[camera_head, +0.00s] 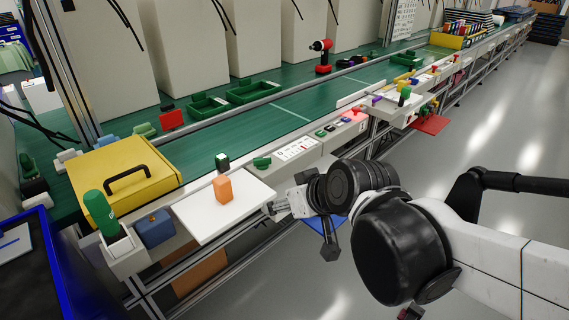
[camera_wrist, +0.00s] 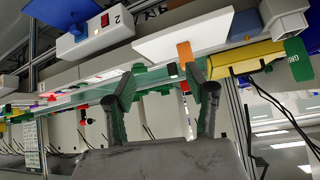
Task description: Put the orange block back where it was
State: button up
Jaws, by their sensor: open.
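The orange block (camera_head: 223,190) stands upright on a white board (camera_head: 195,222) at the front edge of the green bench, in the head view. In the wrist view, which looks upside down, the block (camera_wrist: 184,50) shows beyond my fingers against the white board (camera_wrist: 205,30). My gripper (camera_wrist: 165,88) is open and empty, its two black fingers spread apart. In the head view my arm's end is to the right of the board, apart from the block; its fingertips are hard to make out there.
A small dark green block (camera_head: 222,161) stands behind the orange block. White control boxes (camera_head: 297,150) line the bench edge at right. The aisle floor is open.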

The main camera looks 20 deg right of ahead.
jog(key=s+d+r+m+g+h, duration=0.1)
jog(key=s+d+m+h, duration=0.1)
jog(key=s+d, duration=0.4)
jog(key=shift+s+m+g+h, duration=0.3)
jog(key=shift+s+g+h, duration=0.1)
jog(key=shift+s, duration=0.75)
notch_tip(320, 180, up, 9)
jog(key=p, duration=0.8)
jog(key=shift+f+p, duration=0.2)
jog(key=shift+p, duration=0.15)
